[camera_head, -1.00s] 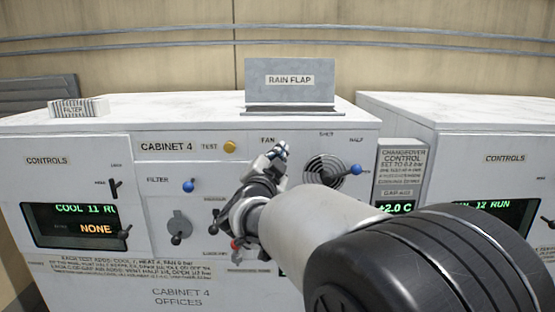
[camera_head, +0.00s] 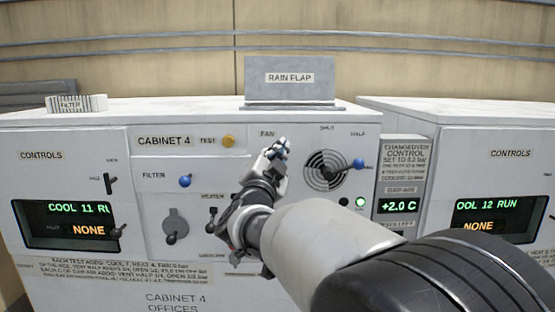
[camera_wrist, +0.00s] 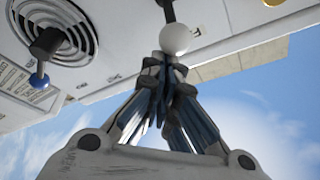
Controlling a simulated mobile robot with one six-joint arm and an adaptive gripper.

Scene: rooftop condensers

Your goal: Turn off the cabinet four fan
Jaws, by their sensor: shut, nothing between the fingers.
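The Cabinet 4 front (camera_head: 165,146) faces me, with a FAN label (camera_head: 266,134) on its panel. My gripper (camera_head: 281,146) is in front of the panel just below and right of that label, hiding what lies behind. In the wrist view, my gripper (camera_wrist: 166,62) is shut and its fingertips are close to a white ball knob (camera_wrist: 174,39) on a dark lever (camera_wrist: 168,10). I cannot tell whether they touch. No white knob is discernible in the head view.
A round vent (camera_head: 326,170) with a blue-knobbed lever (camera_head: 358,163) is right of my gripper. A blue FILTER knob (camera_head: 185,181), a grey rotary handle (camera_head: 175,225) and a yellow TEST button (camera_head: 228,141) are to the left. A green lamp (camera_head: 360,201) is lit. A rain flap (camera_head: 290,82) stands on top.

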